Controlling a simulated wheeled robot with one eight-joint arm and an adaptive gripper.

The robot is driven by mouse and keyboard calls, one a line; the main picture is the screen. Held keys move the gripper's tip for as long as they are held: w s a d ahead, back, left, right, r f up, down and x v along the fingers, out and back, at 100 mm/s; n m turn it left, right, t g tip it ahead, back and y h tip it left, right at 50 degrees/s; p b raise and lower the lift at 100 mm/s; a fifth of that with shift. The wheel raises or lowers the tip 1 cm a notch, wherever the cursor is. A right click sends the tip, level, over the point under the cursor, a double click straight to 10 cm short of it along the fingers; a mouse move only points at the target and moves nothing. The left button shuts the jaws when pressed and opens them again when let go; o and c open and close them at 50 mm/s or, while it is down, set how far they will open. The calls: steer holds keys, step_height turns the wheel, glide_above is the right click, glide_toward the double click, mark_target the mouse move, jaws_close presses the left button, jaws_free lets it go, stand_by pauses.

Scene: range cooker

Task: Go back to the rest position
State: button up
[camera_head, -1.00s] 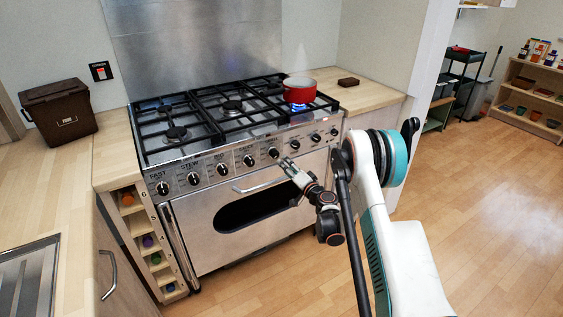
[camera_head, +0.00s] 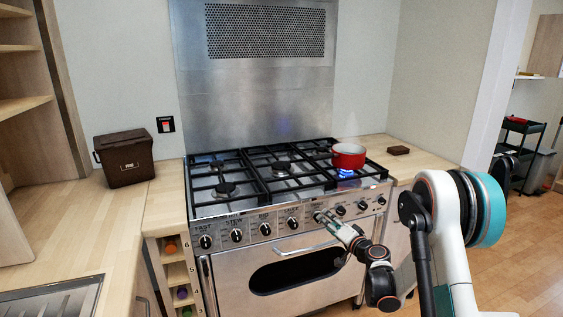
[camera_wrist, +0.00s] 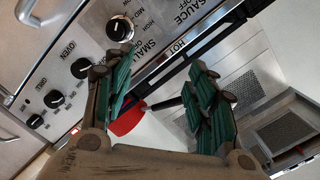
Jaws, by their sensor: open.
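My gripper (camera_head: 326,219) is in front of the range cooker's control panel, at the knobs right of the middle. Its two green-padded fingers (camera_wrist: 160,88) are spread apart in the wrist view, with nothing held between them. A black knob (camera_wrist: 120,28) shows beyond the left finger, apart from it. I cannot tell in the head view whether the fingertips touch a knob. The range cooker (camera_head: 225,277) stands ahead of me. The pan also shows between the fingers in the wrist view (camera_wrist: 128,119).
An oven door handle (camera_head: 302,249) runs below the knobs, close under my arm. A brown bin (camera_head: 124,160) stands on the left counter. A small dark block (camera_head: 398,150) lies on the right counter. Open floor (camera_head: 520,255) shows at the right.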

steer(key=s+a+r+n+g, duration=0.2)
steer(key=s+a+r+g, duration=0.1)
steer(key=s+r, duration=0.55)
steer(key=s+a+r+n+g, duration=0.2)
steer(key=s+a+r, duration=0.1)
steer(key=s+r, duration=0.6)
steer(key=s+d+f+n+g+h, duration=0.1)
steer(key=s+d+h, duration=0.1)
steer(key=s, duration=1.3)
steer(key=s+d+f+n+g+h, duration=0.1)
steer(key=s+d+f+g+h, duration=0.1)
steer(key=s, duration=1.4)
steer(key=shift+d+g+h, duration=0.3)
steer(key=shift+d+h, duration=0.35)
steer(key=shift+h, duration=0.45)
